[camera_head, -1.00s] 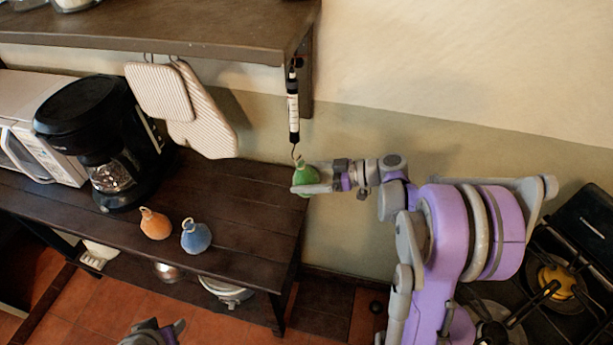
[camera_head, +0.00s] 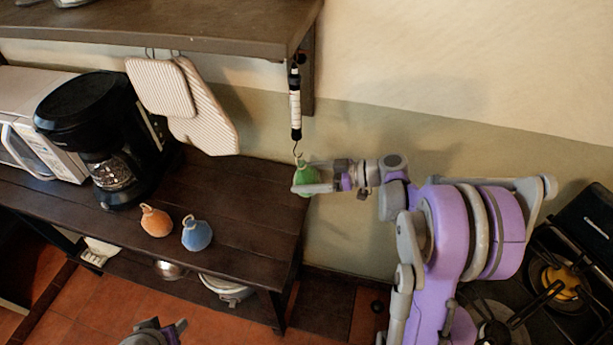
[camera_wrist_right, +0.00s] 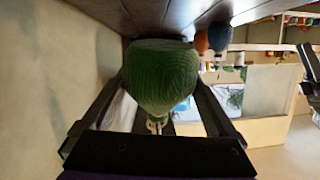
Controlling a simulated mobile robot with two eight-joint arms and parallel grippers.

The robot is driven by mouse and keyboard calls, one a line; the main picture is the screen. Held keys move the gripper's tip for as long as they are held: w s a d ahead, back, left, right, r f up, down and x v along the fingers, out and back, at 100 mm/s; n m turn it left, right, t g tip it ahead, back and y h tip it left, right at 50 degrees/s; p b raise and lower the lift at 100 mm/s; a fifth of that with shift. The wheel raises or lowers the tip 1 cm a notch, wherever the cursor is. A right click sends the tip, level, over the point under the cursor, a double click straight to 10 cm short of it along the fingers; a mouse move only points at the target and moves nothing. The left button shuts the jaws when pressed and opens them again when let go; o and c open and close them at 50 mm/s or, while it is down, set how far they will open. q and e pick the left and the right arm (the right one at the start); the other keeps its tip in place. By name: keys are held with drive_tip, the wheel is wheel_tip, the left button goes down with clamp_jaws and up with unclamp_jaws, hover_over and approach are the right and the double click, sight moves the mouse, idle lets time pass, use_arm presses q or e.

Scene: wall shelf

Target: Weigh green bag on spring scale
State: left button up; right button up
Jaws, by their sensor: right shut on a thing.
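The green bag (camera_head: 304,173) is held in my right gripper (camera_head: 312,186) just under the hook of the spring scale. It fills the space between the fingers in the right wrist view (camera_wrist_right: 160,75). The spring scale (camera_head: 295,105) hangs upright from the shelf end, its hook (camera_head: 298,150) at the top of the bag. I cannot tell whether the hook is through the bag's loop. My left gripper (camera_head: 172,328) shows only in part at the bottom edge, and its jaw state is unclear.
An orange bag (camera_head: 155,221) and a blue bag (camera_head: 196,234) stand on the dark wooden table (camera_head: 250,200). A coffee maker (camera_head: 95,130) and pot holders (camera_head: 200,115) are at left. The wall shelf (camera_head: 170,28) is above; a stove (camera_head: 545,285) is at right.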

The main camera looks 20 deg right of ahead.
drive_tip(key=o, duration=1.2)
drive_tip(key=shift+c, duration=0.2)
drive_tip(key=v, duration=1.1)
drive_tip(key=s+a+f+m+g+h, duration=0.2)
drive_tip(key=s+a+m, duration=0.1)
drive_tip(key=a, duration=0.3)
drive_tip(key=s+a+f+m+g+h, duration=0.2)
drive_tip(key=s+a+h, duration=0.1)
drive_tip(key=a, duration=0.3)
drive_tip(key=s+f+m+h, duration=0.1)
drive_tip(key=s+m+h, duration=0.1)
drive_tip(key=s, duration=0.4)
drive_tip(key=s+f+m+t+h, duration=0.1)
drive_tip(key=s+f+m+h, duration=0.1)
drive_tip(key=s+h, duration=0.3)
drive_tip(key=shift+s+a+f+m+b, duration=0.2)
drive_tip(key=shift+s+a+m+b, duration=0.2)
drive_tip(key=shift+s+m, duration=0.1)
